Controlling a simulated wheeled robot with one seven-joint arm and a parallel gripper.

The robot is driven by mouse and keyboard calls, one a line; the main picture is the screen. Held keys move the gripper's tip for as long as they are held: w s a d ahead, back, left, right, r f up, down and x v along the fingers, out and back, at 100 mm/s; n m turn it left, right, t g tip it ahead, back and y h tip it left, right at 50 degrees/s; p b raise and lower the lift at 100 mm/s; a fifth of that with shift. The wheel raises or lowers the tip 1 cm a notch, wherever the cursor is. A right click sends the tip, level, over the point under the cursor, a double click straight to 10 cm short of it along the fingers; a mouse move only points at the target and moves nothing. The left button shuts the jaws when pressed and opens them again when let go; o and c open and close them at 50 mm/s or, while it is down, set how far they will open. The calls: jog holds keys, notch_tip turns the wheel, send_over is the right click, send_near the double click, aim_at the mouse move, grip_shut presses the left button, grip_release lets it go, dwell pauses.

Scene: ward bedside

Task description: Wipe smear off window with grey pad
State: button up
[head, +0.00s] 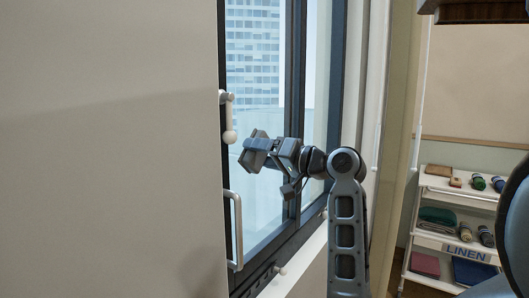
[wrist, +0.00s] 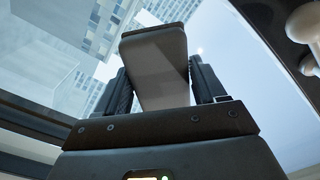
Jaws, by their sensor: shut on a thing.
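My gripper (head: 268,150) is raised in front of the window (head: 252,100), toward the glass. In the wrist view my gripper (wrist: 160,85) is shut on the grey pad (wrist: 155,62), which sticks out from between the two fingers. The pad also shows in the head view (head: 254,152) at the end of the arm. I cannot tell whether the pad touches the glass. In the wrist view a small pale spot is on the glass just right of the pad; I cannot tell whether it is the smear. No clear smear shows in the head view.
A white window handle (head: 229,118) and a white pull bar (head: 235,230) stand out left of my gripper. A pale wall panel (head: 110,150) fills the left. A linen cart (head: 455,225) with folded cloths and rolls stands at the right.

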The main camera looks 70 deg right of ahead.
jog(key=shift+a, duration=0.1)
jog(key=shift+v, duration=2.9)
jog(key=shift+s, duration=0.15)
jog(key=v, duration=0.2)
jog(key=shift+s, duration=0.4)
